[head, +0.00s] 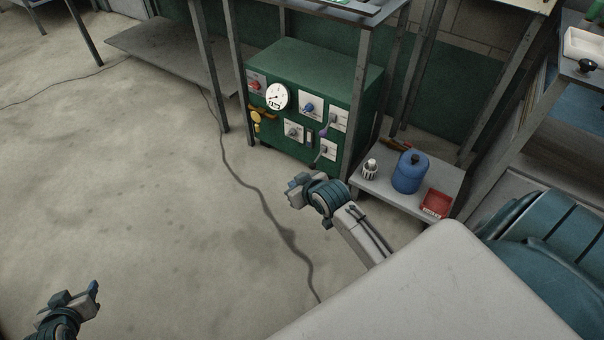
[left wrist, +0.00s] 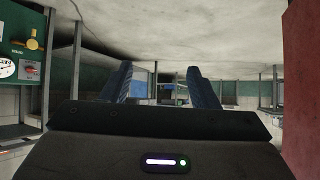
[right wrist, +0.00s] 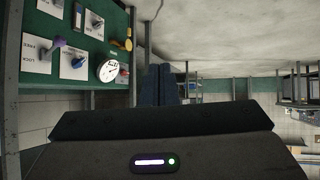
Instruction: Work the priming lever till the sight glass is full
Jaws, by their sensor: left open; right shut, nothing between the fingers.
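The green pump cabinet (head: 315,85) stands under a metal frame. My left gripper (head: 80,292) is open and empty over bare floor at the lower left.
The panel also carries a round gauge (head: 277,97), a blue knob (head: 309,107), a red knob (head: 254,85) and a yellow fitting (head: 256,117). A cable (head: 262,205) crosses the open floor.

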